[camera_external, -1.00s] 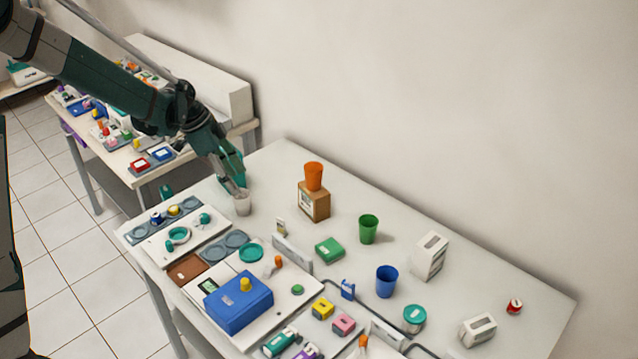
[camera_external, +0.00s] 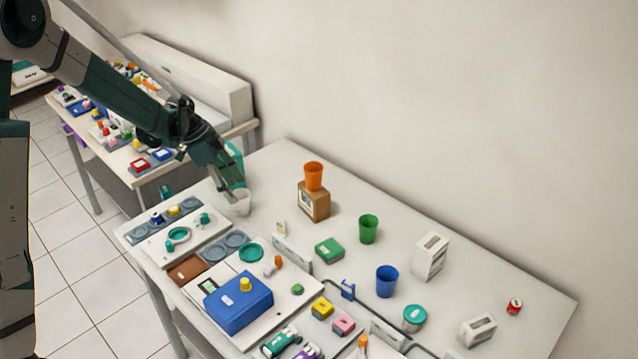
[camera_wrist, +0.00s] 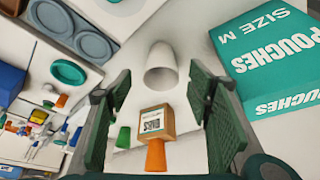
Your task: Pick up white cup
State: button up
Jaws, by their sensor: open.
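The white cup (camera_external: 241,203) stands on the table near its far left end. In the wrist view the white cup (camera_wrist: 161,68) lies ahead of the space between the fingers, its round opening facing the camera. My gripper (camera_external: 232,190) is right at the cup in the external view and hides part of it. In the wrist view my gripper (camera_wrist: 160,95) is open, with one green finger pad on each side and nothing held between them.
A teal pouches box (camera_wrist: 265,60) is close to the right finger. An orange cup (camera_external: 313,176) stands on a brown box (camera_external: 314,203) nearby. Trays (camera_external: 180,238) lie in front of the cup. A green cup (camera_external: 368,229) and blue cup (camera_external: 386,281) stand farther right.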

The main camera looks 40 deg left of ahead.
aim_at(249, 212)
jog(key=shift+x, duration=0.8)
jog(key=shift+b+x, duration=0.5)
jog(key=shift+x, duration=2.15)
jog(key=shift+a, duration=0.15)
jog(key=c, duration=0.8)
